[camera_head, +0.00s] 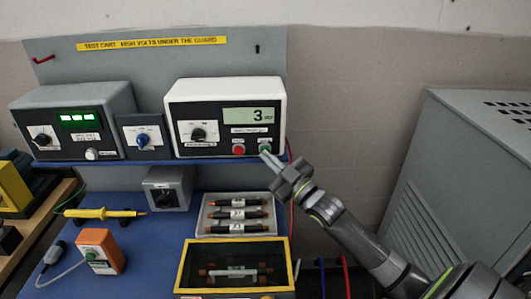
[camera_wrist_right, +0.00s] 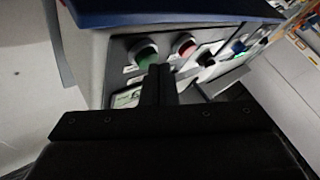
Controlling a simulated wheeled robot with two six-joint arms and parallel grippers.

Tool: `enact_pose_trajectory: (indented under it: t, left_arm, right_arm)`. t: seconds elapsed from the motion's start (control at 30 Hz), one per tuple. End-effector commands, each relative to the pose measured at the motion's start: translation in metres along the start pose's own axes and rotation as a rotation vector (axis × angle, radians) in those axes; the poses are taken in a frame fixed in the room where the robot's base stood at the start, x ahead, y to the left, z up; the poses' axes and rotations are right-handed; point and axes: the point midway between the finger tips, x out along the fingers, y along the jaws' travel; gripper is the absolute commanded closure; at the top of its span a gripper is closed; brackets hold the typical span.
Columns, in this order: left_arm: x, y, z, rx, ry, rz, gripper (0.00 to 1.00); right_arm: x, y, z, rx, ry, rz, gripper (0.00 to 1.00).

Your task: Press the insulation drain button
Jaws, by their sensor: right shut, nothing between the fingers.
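The white tester (camera_head: 182,95) stands on the blue shelf, its display reading 3. A red button (camera_head: 239,150) and a green button (camera_head: 265,148) sit low on its right side. The button labels are too small to read. My right gripper (camera_head: 267,158) is shut and empty, its tips at the green button. In the right wrist view the shut fingers (camera_wrist_right: 160,70) point at the green button (camera_wrist_right: 147,54), with the red button (camera_wrist_right: 185,45) just beside it. I cannot tell whether the tips touch the green button. My left gripper is not in view.
A grey meter (camera_head: 110,98) with a green display stands left of the tester. Below are a tray of fuses (camera_head: 266,201), a yellow-framed box (camera_head: 288,262), a yellow probe (camera_head: 98,213) and an orange device (camera_head: 108,262). A grey cabinet (camera_head: 440,150) stands at right.

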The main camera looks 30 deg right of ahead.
Motion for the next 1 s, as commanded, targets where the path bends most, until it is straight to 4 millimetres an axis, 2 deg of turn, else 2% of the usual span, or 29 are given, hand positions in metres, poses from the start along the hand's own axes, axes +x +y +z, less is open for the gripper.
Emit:
enact_pose_trajectory:
  t: [0.43,0.77,1.0]
  left_arm:
    - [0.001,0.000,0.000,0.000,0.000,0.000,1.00]
    - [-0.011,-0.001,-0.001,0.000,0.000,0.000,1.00]
    - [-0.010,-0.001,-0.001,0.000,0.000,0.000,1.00]
  right_arm:
    - [0.002,0.001,0.001,0.001,-0.001,0.000,1.00]
    - [-0.009,-0.006,-0.007,0.001,-0.001,0.000,1.00]
    - [-0.011,-0.007,-0.007,0.000,-0.001,0.000,1.00]
